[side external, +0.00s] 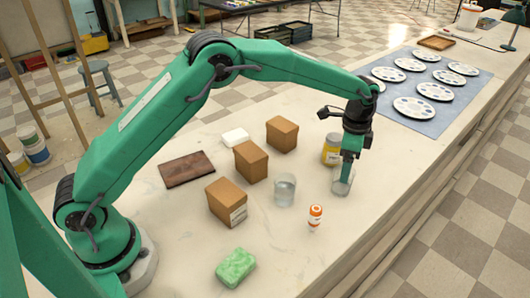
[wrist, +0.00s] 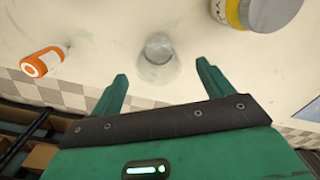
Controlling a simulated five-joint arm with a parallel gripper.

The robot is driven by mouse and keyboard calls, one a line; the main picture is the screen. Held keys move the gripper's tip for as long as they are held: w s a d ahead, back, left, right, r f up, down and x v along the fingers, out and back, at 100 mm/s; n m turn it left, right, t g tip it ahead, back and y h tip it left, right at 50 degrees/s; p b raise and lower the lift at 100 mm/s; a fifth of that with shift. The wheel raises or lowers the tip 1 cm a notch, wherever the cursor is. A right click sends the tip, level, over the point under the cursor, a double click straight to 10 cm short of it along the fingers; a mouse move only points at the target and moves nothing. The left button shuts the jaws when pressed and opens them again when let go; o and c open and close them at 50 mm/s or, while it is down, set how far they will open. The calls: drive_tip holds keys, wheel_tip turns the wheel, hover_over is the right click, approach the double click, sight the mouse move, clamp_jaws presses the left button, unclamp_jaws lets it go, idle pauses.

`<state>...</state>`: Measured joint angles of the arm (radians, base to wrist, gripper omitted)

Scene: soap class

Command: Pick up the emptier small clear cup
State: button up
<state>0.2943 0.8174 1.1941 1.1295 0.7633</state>
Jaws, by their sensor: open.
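One small clear cup (side external: 337,187) stands upright on the counter at the right, beneath my gripper (side external: 347,176). It also shows in the wrist view (wrist: 157,62), centred in the gap between the fingers and mostly just beyond their tips. My gripper (wrist: 163,74) is open and empty, and a green finger partly hides this cup in the side view. The other small clear cup (side external: 285,190) stands to the left and holds clear liquid partway up. I cannot clearly tell the liquid level in the cup under my gripper.
A yellow-labelled jar (side external: 331,150) stands close behind the cup under my gripper. An orange-and-white bottle (side external: 315,217) stands in front. Brown boxes (side external: 251,162), a green sponge (side external: 236,267), a white soap bar (side external: 235,137) and a dark board (side external: 187,169) lie leftward.

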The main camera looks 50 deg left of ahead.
drive_tip(key=shift+f, duration=1.1)
drive_tip(key=shift+f, duration=0.1)
drive_tip(key=shift+s+f, duration=0.15)
drive_tip(key=shift+f, duration=2.3)
drive_tip(key=shift+c, duration=0.4)
drive_tip(key=c, duration=1)
